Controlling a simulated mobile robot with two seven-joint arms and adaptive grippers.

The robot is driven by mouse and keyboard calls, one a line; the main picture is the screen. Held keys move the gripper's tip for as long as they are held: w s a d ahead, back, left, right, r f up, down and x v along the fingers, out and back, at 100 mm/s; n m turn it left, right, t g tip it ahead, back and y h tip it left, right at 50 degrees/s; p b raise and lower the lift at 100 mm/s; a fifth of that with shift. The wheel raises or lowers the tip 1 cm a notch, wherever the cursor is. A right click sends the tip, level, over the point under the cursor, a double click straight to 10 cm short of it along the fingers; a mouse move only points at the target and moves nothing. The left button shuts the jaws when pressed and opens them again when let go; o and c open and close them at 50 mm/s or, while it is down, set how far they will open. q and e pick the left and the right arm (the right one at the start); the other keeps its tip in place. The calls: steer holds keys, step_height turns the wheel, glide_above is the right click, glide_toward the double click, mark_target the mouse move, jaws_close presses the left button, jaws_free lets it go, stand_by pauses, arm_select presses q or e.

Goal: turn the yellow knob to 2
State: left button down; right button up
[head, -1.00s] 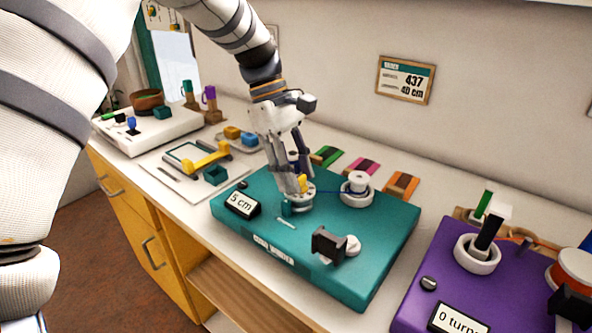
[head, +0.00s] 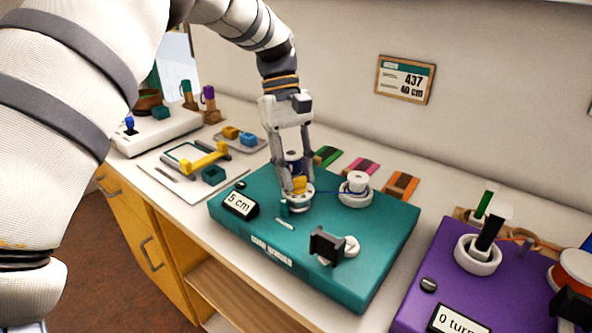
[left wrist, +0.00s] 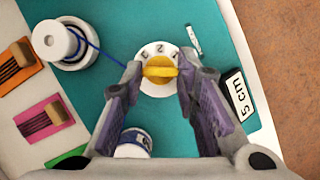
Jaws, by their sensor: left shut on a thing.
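The yellow knob (head: 299,185) stands on a white numbered dial (left wrist: 155,48) on the teal board (head: 262,222). My left gripper (head: 298,189) reaches down from above and is shut on the knob; in the left wrist view its fingertips (left wrist: 159,71) press on the knob's two sides. A 2 shows on the dial beyond the knob in the wrist view, with other marks beside it. The dial's lower part is hidden by the knob and fingers. My right gripper is not in view.
A white spool (head: 357,184) with blue thread stands right of the knob on the board. A "5 cm" display (head: 239,204) is at its left, a black block (head: 326,246) at its front. A purple board (head: 420,293) stands at right.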

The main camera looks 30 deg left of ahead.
arm_select(q)
steer(key=m+y, duration=0.1)
steer(key=m, duration=0.2)
steer(key=m+g+y, duration=0.1)
steer(key=m, duration=0.2)
steer(key=shift+w+d+f+m+g+b, duration=0.1)
steer(key=shift+w+d+m+g+b, duration=0.1)
steer(key=shift+m+g+b, duration=0.15)
steer(key=m+y, duration=0.1)
steer(key=m, duration=0.2)
steer(key=m+y, duration=0.1)
steer(key=m, duration=0.2)
steer(key=shift+d+g, duration=0.2)
steer(key=shift+g, duration=0.05)
steer(key=c, duration=1.2)
jaws_free()
steer(key=shift+c, duration=0.2)
step_height(320, 180, up, 10)
